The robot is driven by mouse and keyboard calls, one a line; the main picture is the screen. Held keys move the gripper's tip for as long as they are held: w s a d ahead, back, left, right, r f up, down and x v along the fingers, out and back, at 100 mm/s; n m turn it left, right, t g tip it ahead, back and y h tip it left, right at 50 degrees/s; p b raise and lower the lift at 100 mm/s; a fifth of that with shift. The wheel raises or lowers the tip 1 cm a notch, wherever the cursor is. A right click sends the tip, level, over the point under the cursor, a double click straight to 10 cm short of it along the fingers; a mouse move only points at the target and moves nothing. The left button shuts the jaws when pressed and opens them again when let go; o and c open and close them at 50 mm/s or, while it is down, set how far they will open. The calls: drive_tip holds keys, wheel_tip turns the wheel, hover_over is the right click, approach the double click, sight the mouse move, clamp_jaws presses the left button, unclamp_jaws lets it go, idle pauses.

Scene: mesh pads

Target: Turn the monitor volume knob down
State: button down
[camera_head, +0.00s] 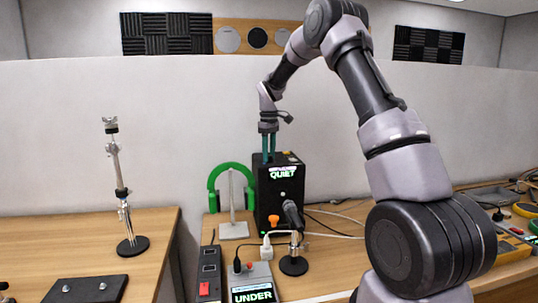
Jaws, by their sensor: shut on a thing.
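The monitor (264,200) is a black box on the right-hand desk, with a lit "QUIET" label near the top of its front. My gripper (268,160) points straight down at the monitor's top, left of its middle. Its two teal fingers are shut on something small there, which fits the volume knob. The knob itself is hidden by the fingers or too small to make out, so its turn angle cannot be read. An orange piece (273,221) shows low on the monitor's front.
Green headphones (213,177) on a stand are close to the monitor's left. A microphone (293,214) on a round base stands in front. A power strip (209,272) and a device reading "UNDER" (252,295) are nearer. Cables run right of the monitor.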

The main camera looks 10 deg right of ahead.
drive_tip(key=c, duration=0.5)
unclamp_jaws()
wheel_tip(320, 180, up, 11)
